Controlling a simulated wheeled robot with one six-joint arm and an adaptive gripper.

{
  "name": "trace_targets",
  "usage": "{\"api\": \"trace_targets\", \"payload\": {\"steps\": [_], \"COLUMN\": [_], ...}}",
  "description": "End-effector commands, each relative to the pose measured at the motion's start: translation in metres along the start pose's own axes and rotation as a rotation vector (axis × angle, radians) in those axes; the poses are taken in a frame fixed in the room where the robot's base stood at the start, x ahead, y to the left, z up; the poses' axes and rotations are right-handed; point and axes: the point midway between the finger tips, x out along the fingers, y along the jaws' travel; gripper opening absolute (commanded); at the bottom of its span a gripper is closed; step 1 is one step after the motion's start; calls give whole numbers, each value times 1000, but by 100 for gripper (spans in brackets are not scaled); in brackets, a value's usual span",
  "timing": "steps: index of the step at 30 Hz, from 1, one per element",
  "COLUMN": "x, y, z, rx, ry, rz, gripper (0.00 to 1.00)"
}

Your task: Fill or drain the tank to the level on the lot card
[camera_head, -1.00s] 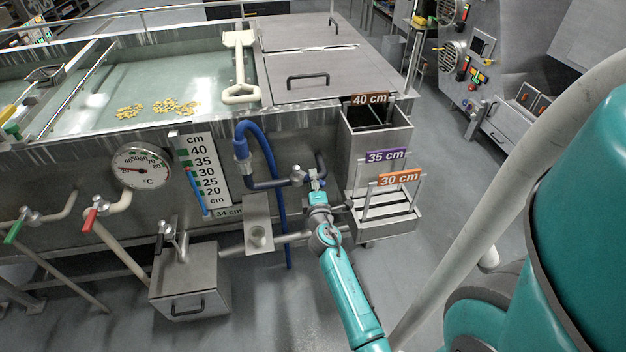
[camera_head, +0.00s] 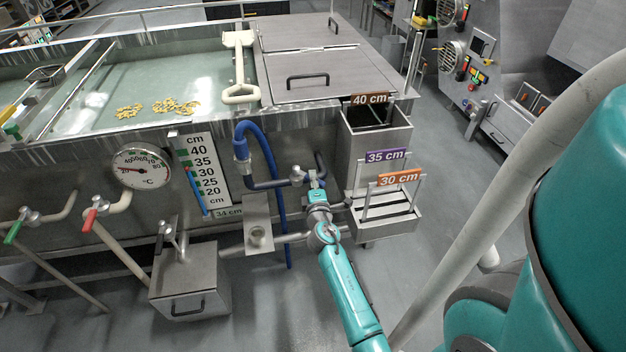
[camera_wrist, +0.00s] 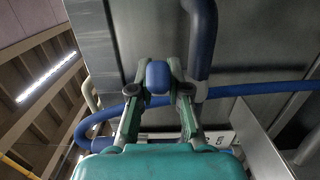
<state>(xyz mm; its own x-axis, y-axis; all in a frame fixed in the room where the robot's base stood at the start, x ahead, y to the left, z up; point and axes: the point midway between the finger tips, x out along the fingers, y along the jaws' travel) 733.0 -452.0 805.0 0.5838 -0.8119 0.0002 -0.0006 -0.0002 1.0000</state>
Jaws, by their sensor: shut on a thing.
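My gripper (camera_head: 315,180) is at the tank's front, beside the valve (camera_head: 297,175) on the pipe under the blue hose (camera_head: 262,150). In the wrist view its fingers (camera_wrist: 158,88) are shut on a blue handle (camera_wrist: 158,75). The tank (camera_head: 75,160) holds pale greenish water (camera_head: 120,85) with yellow chips (camera_head: 175,106) floating. A white level scale (camera_head: 203,165) marked 20 to 40 cm has a slanted blue tube (camera_head: 196,190) beside it. A plate (camera_head: 228,212) below reads 34 cm. Signs read 40 cm (camera_head: 369,99), 35 cm (camera_head: 387,156) and 30 cm (camera_head: 399,176).
Red-handled (camera_head: 90,219) and green-handled (camera_head: 14,232) valves sit at the left. A steel box (camera_head: 190,285) stands on the floor below the tank.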

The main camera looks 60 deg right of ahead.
Motion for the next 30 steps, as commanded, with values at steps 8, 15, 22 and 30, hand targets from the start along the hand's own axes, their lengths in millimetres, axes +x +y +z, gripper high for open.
{"api": "trace_targets", "payload": {"steps": [8, 15, 22, 30], "x": [-4, -9, -14, -18], "y": [0, -1, 0, 0], "z": [-5, -13, -25, -36], "rx": [-2, -2, 0, -1], "ry": [-63, -182, -356, -548], "rz": [0, -1, 1, 0], "gripper": [0, 0, 0, 0]}}
